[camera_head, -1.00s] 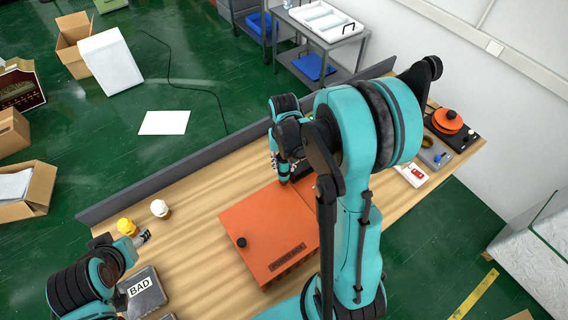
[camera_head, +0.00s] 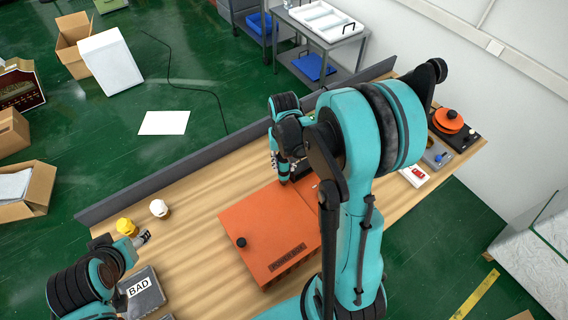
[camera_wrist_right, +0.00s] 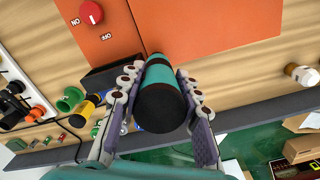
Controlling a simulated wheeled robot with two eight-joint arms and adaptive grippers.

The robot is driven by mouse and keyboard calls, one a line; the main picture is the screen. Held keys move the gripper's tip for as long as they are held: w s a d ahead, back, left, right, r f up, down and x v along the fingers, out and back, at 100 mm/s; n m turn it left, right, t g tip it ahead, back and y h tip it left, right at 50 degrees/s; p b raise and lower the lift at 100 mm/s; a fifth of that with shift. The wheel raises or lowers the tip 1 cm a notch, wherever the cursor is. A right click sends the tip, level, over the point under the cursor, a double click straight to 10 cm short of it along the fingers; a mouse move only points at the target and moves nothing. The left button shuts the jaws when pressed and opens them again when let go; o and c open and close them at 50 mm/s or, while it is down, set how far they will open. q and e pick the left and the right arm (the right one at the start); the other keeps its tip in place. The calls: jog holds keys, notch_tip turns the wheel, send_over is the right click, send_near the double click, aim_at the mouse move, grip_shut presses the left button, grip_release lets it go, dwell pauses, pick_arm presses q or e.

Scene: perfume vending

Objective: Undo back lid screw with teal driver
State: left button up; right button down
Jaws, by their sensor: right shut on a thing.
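The teal driver with a dark end (camera_wrist_right: 162,92) is held between the fingers of my right gripper (camera_wrist_right: 156,105) in the right wrist view. Its far end points at the edge of the orange box (camera_wrist_right: 200,25); the tip and the back lid screw cannot be made out. In the head view my right gripper (camera_head: 281,160) holds the driver (camera_head: 284,174) steeply at the back edge of the orange box (camera_head: 255,222). My left gripper (camera_head: 143,237) is beside a yellow-topped object (camera_head: 126,227); its fingers are too small to read.
A white-topped object (camera_head: 159,208) and a grey "BAD" tray (camera_head: 143,292) are on the wooden table at left. A red knob (camera_wrist_right: 91,12) is on an orange panel. A black device with an orange disc (camera_head: 449,121) stands at the right end. A grey barrier (camera_head: 160,178) lines the back edge.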

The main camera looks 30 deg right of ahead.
jog(key=shift+f+b, duration=0.7)
jog(key=shift+f, duration=0.1)
dwell(1.4)
dwell(1.2)
dwell(2.2)
jog(key=shift+r+p, duration=2.15)
jog(key=shift+r, duration=1.4)
jog(key=shift+f, duration=0.15)
